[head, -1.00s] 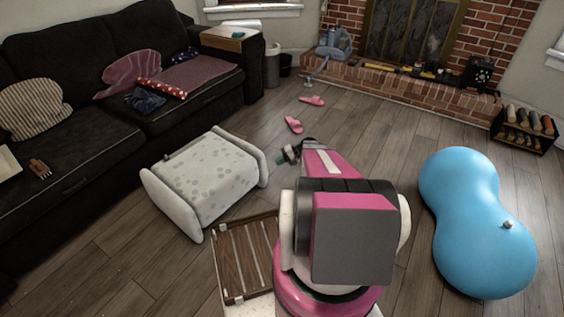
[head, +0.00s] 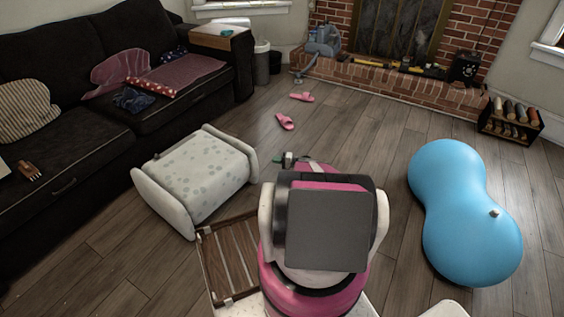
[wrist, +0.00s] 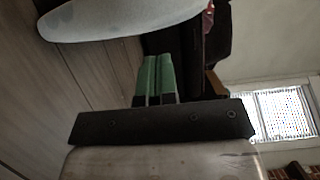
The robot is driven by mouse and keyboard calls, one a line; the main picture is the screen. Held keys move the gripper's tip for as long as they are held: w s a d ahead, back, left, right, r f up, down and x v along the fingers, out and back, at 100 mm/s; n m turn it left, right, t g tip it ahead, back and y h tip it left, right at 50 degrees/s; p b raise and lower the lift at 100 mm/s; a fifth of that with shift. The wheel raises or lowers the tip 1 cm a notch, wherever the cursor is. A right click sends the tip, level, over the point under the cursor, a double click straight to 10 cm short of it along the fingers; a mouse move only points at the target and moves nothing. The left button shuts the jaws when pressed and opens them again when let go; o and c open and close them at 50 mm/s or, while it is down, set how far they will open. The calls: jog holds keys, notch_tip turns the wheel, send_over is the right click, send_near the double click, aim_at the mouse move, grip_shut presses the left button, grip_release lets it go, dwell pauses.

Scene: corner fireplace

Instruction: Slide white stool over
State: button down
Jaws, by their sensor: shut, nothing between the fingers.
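The white stool (head: 208,172), with a grey-spotted top and rounded white end panels, stands on the wood floor in front of the sofa. Its near white panel also shows at the top left of the wrist view (wrist: 120,18). My gripper (head: 277,160) is just right of the stool's right end panel in the head view, with a gap visible between them. In the wrist view its green fingers (wrist: 154,76) are together with nothing between them. They appear apart from the stool. My arm partly hides the gripper in the head view.
A brown slatted wooden piece (head: 232,258) lies on the floor below the stool. A blue peanut-shaped ball (head: 465,215) is at right. Pink slippers (head: 286,121) lie beyond the stool. The dark sofa (head: 70,150) borders the left. Floor between stool and fireplace is mostly clear.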

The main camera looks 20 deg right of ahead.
jog(key=x, duration=0.7)
jog(key=shift+w+a, duration=0.1)
jog(key=x, duration=1.2)
jog(key=shift+a, duration=0.15)
jog(key=v, duration=1.4)
